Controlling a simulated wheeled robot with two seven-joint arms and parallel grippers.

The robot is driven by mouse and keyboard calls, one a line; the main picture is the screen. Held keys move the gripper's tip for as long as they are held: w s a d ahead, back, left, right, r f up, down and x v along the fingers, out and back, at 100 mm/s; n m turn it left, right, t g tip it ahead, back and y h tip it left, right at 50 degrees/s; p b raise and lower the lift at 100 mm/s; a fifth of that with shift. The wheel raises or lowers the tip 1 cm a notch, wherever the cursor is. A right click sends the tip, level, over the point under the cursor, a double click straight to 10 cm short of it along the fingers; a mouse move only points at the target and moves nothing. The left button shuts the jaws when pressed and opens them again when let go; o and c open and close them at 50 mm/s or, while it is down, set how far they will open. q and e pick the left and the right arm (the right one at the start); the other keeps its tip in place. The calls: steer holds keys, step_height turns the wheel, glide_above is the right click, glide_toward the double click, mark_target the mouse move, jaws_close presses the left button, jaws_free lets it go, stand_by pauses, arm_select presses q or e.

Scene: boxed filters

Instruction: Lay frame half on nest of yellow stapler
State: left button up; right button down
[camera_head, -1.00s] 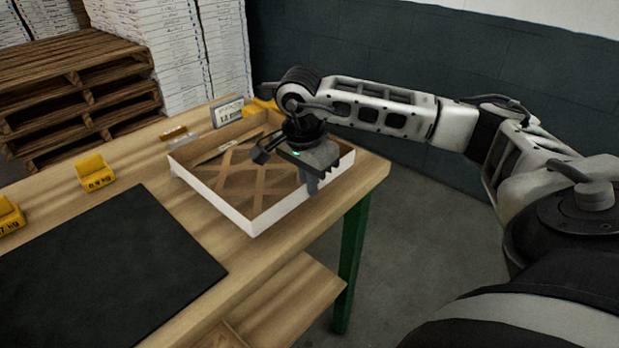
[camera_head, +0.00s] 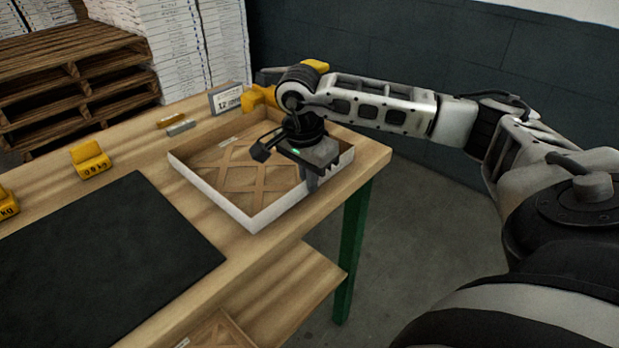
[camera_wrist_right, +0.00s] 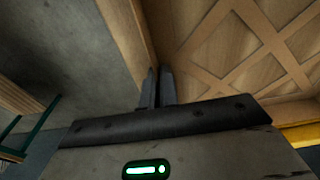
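The frame half (camera_head: 210,188) is a shallow white-walled tray with a brown lattice floor. It lies level over the table's right end; I cannot tell whether it touches the tabletop. My right gripper (camera_head: 312,182) is at its right front wall, fingers pointing down. In the right wrist view the two fingers (camera_wrist_right: 157,88) are close together at that wall, beside the lattice (camera_wrist_right: 235,45), and appear shut on it. The yellow stapler (camera_head: 258,97) shows partly behind the frame half and my arm; its nest is hidden. My left gripper is out of view.
A dark mat (camera_head: 100,265) covers the front left of the table. Yellow weights (camera_head: 90,160) and a small sign (camera_head: 226,98) stand along the back. Another lattice piece (camera_head: 218,330) lies on the lower shelf. Wooden pallets (camera_head: 65,75) stand behind.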

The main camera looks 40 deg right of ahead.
steer(key=c, duration=2)
jaws_free()
steer(key=shift+o, duration=0.2)
steer(key=shift+r, duration=0.15)
steer(key=shift+r+p, duration=0.7)
steer(key=shift+r, duration=0.05)
steer(key=shift+r+p, duration=0.95)
steer(key=shift+r, duration=0.45)
steer(key=shift+o, duration=0.3)
